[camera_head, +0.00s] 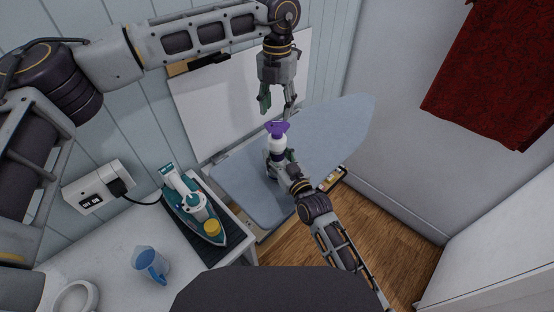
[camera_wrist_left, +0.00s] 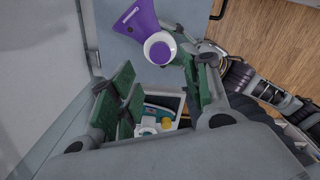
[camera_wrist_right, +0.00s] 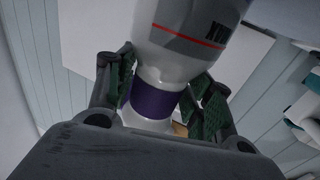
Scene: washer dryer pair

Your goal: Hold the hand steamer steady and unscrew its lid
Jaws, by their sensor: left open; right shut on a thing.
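The hand steamer (camera_head: 277,142) has a white body and a flared purple head (camera_head: 278,127). My right gripper (camera_wrist_right: 166,88) is shut on the steamer around its lower part, near a purple band (camera_wrist_right: 158,102), and holds it over the ironing board. In the left wrist view the purple head (camera_wrist_left: 142,18) and a round white part (camera_wrist_left: 160,48) face the camera; I cannot tell whether that part is the lid. My left gripper (camera_head: 277,104) is open and empty, pointing down just above the purple head, apart from it.
A blue ironing board (camera_head: 330,135) lies under the grippers. A socket (camera_head: 98,188) is on the wall. A red cloth (camera_head: 490,80) hangs at right.

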